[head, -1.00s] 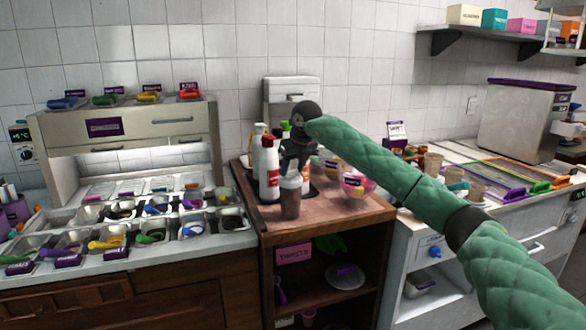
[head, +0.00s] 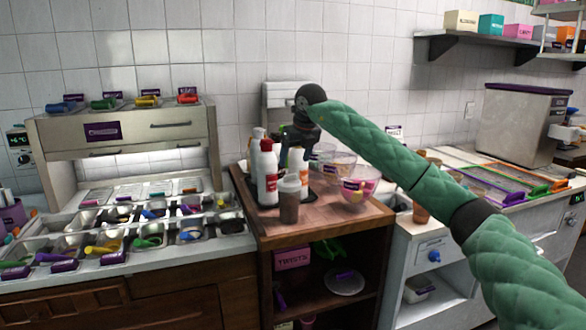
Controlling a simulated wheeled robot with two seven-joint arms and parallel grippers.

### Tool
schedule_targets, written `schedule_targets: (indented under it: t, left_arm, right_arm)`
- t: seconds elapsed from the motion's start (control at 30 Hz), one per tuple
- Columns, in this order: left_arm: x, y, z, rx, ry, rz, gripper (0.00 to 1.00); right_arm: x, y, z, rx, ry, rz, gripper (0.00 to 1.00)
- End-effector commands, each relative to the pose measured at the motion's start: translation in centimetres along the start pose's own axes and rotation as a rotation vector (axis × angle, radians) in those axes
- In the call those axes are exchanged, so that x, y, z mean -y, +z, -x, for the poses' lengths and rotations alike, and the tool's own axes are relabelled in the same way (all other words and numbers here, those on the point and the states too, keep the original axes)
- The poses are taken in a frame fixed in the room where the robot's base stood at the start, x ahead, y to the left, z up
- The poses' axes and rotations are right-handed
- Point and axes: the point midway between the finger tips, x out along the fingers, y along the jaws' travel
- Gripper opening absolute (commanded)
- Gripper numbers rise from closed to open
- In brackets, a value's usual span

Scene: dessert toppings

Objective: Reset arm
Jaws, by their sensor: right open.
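My right arm, in a green quilted sleeve, reaches in from the right over the wooden counter (head: 330,222). Its dark right gripper (head: 297,160) points down, open, with nothing seen between its fingers. It is above and just behind a shaker (head: 289,198) with a brown lower part and a pale top, which stands upright on the counter. The gripper looks apart from the shaker, and part of it blends with the dark things behind. My left gripper is not in view.
A white bottle with a red cap (head: 267,172) stands close left of the gripper. Glass bowls (head: 358,186) stand to the right. A topping station (head: 125,128) with several trays and scoops is at the left. The counter's front is clear.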

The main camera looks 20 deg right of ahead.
Motion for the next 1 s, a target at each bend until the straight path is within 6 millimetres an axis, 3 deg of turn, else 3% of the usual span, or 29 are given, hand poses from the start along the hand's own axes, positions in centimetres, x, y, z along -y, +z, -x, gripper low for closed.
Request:
schedule_targets:
  t: [0.2,0.7,0.87,1.0]
  left_arm:
    - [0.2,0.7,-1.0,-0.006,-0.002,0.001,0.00]
    - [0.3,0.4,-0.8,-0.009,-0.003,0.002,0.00]
    - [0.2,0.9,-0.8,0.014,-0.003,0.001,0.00]
    - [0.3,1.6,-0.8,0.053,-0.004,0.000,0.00]
  right_arm:
    - [0.0,0.0,1.6,0.000,-0.001,-0.001,0.69]
    - [0.0,0.0,1.6,0.000,0.000,0.014,0.69]
    - [-0.8,1.9,1.8,0.102,0.038,0.043,0.69]
    - [-2.8,5.0,2.5,0.273,0.139,0.074,0.69]
